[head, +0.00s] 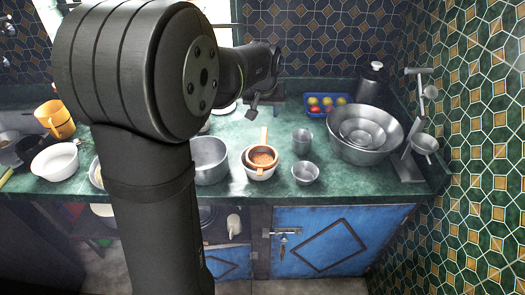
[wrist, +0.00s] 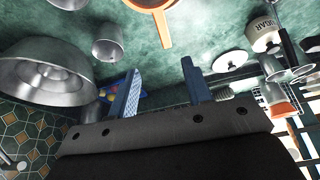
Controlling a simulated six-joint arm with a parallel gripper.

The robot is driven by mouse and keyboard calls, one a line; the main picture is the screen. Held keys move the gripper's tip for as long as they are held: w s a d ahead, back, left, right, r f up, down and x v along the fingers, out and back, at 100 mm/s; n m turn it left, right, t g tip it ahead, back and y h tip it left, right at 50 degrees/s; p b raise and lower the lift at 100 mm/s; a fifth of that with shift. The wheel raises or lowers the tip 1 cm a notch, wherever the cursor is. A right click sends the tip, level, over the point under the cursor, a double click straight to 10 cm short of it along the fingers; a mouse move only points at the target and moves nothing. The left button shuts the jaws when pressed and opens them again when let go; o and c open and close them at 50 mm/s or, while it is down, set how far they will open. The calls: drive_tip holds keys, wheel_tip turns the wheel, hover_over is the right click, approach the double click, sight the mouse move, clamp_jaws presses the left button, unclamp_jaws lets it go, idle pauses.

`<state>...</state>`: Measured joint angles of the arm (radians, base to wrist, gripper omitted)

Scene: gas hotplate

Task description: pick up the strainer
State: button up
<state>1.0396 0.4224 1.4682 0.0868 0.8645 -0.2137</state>
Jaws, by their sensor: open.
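The strainer (head: 262,157) is orange with a long handle pointing toward the back wall.
A metal pot (head: 210,160) stands left of the strainer. Metal cups (head: 302,140) and (head: 306,174) stand just right of it. Large nested metal bowls (head: 365,135) and a blue fruit tray (head: 310,112) are further right. Some bare counter (head: 285,115) shows behind the strainer.

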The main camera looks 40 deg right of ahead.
approach(264, 136)
drive_tip(key=x, duration=0.5)
drive_tip(key=shift+s+d, duration=0.15)
drive_tip(key=shift+s, duration=0.05)
drive_tip(key=shift+x, duration=2.6)
drive_tip(key=shift+w+a, duration=0.15)
drive_tip(key=shift+a, duration=0.1)
clamp_jaws()
